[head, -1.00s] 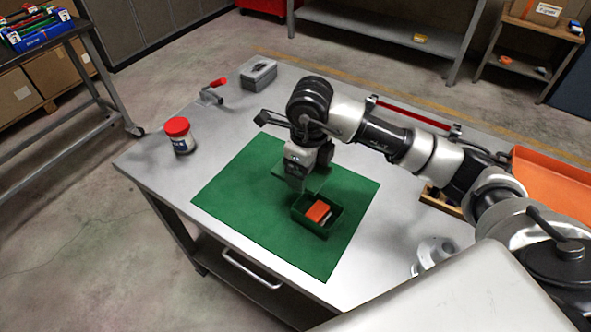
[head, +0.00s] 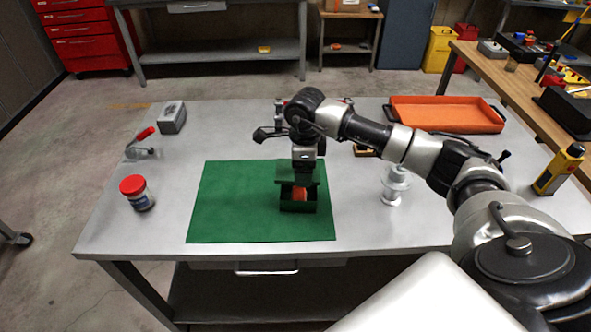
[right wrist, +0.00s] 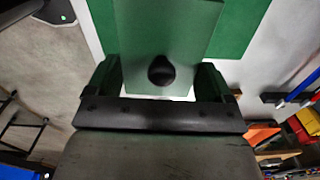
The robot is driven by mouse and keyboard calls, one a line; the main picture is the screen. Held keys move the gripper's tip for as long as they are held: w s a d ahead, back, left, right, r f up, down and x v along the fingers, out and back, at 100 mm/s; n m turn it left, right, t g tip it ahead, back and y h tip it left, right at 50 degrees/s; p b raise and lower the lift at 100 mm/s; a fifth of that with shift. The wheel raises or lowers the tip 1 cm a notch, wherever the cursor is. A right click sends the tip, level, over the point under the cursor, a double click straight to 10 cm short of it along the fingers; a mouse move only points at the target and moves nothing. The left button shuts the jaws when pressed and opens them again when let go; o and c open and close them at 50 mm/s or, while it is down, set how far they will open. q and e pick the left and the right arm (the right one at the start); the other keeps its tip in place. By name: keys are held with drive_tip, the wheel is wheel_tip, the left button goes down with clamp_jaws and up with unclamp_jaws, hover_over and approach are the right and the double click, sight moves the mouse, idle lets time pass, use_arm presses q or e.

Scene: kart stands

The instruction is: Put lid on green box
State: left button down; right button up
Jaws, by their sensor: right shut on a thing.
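The green open box (head: 298,206) stands on the green mat, with an orange thing (head: 299,192) inside. My right gripper (head: 304,178) points down and is shut on the flat green lid (head: 285,173), over the box's back part. The lid hides the box's back rim; I cannot tell whether they touch. In the right wrist view the lid (right wrist: 165,30) fills the top middle, with its round black knob (right wrist: 161,70) between the fingers. My left gripper is not in view.
The green mat (head: 225,205) is clear to the left of the box. A red-capped jar (head: 138,194), a grey case (head: 172,117) and a red-handled clamp (head: 143,143) are at the left. An orange tray (head: 445,115) and a silvery flanged part (head: 393,187) are at the right.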

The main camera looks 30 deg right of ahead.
sight(304, 193)
drive_tip(key=shift+w+d+f, duration=0.1)
drive_tip(key=shift+d+f, duration=0.25)
drive_tip(key=shift+f, duration=0.3)
drive_tip(key=shift+f+b, duration=0.35)
drive_tip(key=shift+b, duration=0.15)
drive_tip(key=shift+a+f+b, duration=0.1)
drive_tip(key=shift+f+b, duration=0.35)
drive_tip(key=shift+f, duration=0.25)
wheel_tip(304, 193, down, 2)
drive_tip(key=shift+f+b, duration=0.2)
drive_tip(key=shift+b, duration=0.7)
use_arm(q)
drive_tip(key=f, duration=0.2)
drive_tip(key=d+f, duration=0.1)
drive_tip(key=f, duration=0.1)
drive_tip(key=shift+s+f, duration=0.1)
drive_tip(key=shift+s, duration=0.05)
use_arm(e)
drive_tip(key=shift+f, duration=0.4)
use_arm(q)
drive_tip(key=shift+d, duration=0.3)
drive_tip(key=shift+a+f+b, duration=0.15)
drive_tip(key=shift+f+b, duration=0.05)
drive_tip(key=shift+b, duration=0.25)
use_arm(e)
drive_tip(key=shift+r, duration=0.1)
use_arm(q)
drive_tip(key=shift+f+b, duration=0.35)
use_arm(e)
drive_tip(key=shift+f, duration=0.2)
